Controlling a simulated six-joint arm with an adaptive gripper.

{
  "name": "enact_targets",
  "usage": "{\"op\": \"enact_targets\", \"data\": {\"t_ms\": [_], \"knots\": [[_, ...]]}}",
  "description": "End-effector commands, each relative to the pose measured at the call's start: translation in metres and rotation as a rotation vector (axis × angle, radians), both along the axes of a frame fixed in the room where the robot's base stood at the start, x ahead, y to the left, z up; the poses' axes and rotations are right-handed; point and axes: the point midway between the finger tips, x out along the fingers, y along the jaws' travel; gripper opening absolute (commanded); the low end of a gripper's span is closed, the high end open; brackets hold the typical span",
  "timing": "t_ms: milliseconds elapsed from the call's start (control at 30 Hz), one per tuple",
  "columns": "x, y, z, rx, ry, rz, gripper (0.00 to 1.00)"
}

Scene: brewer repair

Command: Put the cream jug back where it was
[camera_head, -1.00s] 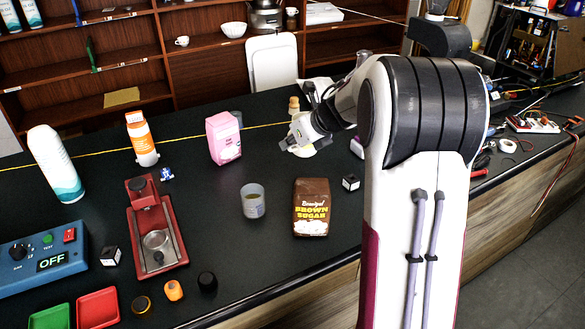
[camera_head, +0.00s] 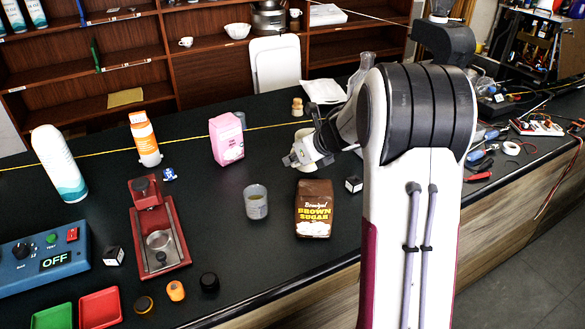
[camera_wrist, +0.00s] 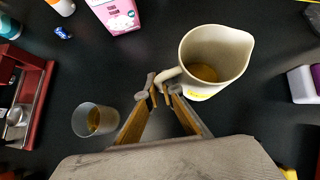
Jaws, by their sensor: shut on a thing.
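The cream jug (camera_wrist: 212,62) is a pale, open-topped jug with a spout at its right and some brown liquid inside. My gripper (camera_wrist: 164,90) is shut on its handle, at the jug's left side in the wrist view. In the head view my gripper (camera_head: 292,161) is over the black counter, behind the brown sugar bag, and partly hides the jug (camera_head: 303,136). The jug looks upright. I cannot tell whether its base touches the counter.
A clear cup (camera_head: 255,203) with brown contents stands left of the brown sugar bag (camera_head: 314,210). A pink carton (camera_head: 226,140) stands left of the jug. A small corked jar (camera_head: 297,107) is behind it. The red machine (camera_head: 160,228) is farther left.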

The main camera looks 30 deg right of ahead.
Motion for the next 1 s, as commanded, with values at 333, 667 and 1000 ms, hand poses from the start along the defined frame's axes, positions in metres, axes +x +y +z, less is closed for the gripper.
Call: {"op": "enact_targets", "data": {"t_ms": [333,667,1000], "knots": [[0.000,0.000,-0.028,0.002,0.001,-0.001,0.00],[0.000,0.000,-0.032,0.000,0.000,-0.001,0.00],[0.000,0.000,-0.035,0.000,0.001,0.000,0.16]]}}
